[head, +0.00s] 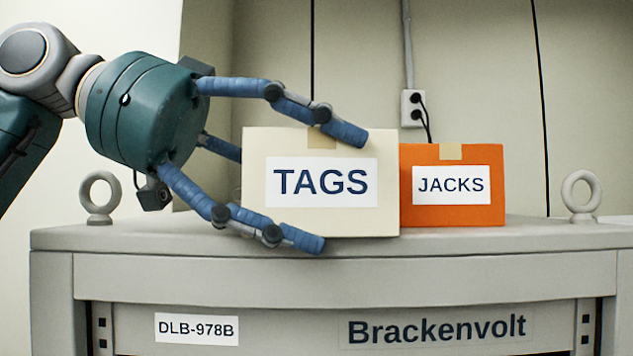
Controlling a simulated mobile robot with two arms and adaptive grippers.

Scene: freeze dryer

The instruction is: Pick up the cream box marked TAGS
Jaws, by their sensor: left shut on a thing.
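The cream box (256,219) has a white label reading TAGS and a tan strip of tape at its top edge. It is upright on or just above the top of the grey cabinet; I cannot tell whether its base touches. My left gripper (332,190) comes in from the left and is shut on the cream box, with one blue finger across its upper front and another along its lower front edge. Another finger goes behind the box's left side, its tip hidden. My right gripper is not in view.
An orange box (452,213) labelled JACKS stands right beside the cream box on the grey cabinet (330,243). Lifting rings stand at the left (99,198) and right (580,196) of the top. A wall socket (413,108) with plugged cables is behind.

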